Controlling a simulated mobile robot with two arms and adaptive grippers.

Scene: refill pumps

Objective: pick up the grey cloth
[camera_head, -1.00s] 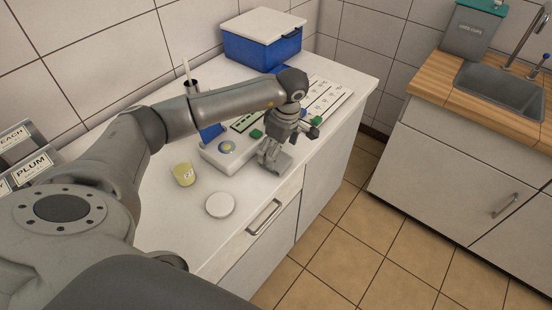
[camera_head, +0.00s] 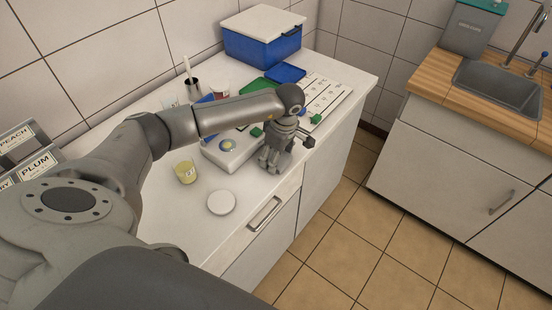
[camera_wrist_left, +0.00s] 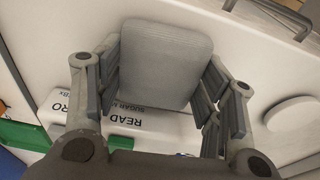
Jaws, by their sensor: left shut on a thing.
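The grey cloth (camera_wrist_left: 166,62) looks like a thick, rounded square pad in the left wrist view. It lies between the fingers of my left gripper, which is shut on it. In the head view my left gripper (camera_head: 274,162) points down at the counter's front edge, beside the white instrument. There the cloth is mostly hidden by the fingers, and I cannot tell whether it touches the counter. My right gripper is not in view.
The white instrument (camera_head: 222,158), with READ lettering in the wrist view, is close by. A yellow-filled cup (camera_head: 186,173) and a white round disc (camera_head: 222,203) stand to the left. A blue box (camera_head: 262,47), blue tray (camera_head: 287,72) and white chart (camera_head: 325,98) are behind.

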